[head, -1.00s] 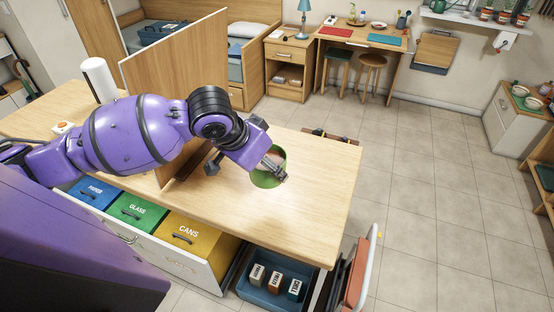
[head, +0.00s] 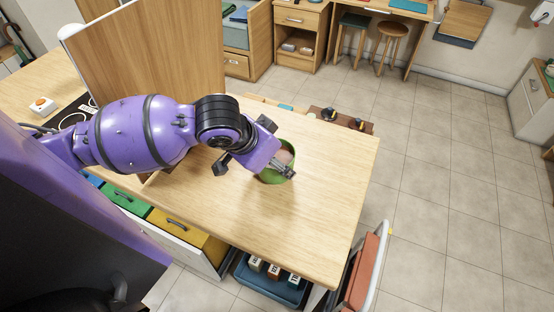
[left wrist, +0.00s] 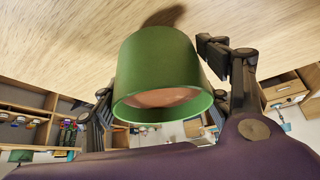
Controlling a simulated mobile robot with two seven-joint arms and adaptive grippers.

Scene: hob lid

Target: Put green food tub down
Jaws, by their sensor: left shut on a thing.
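The green food tub (head: 268,175) is over the wooden table, near its right end in the head view. It is round and open, with something pinkish inside. My left gripper (head: 284,170) is shut on the tub. In the left wrist view the tub (left wrist: 158,62) fills the middle, between the dark fingers (left wrist: 165,95) on either side, with its open rim toward the camera. A shadow falls on the wood beside it. I cannot tell whether its base touches the table. My right gripper is not in view.
The wooden table (head: 325,215) is bare around the tub. A wooden partition (head: 155,60) stands to its left. An orange button box (head: 42,105) sits at the far left. A red-padded folding chair or cart (head: 365,270) stands at the right.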

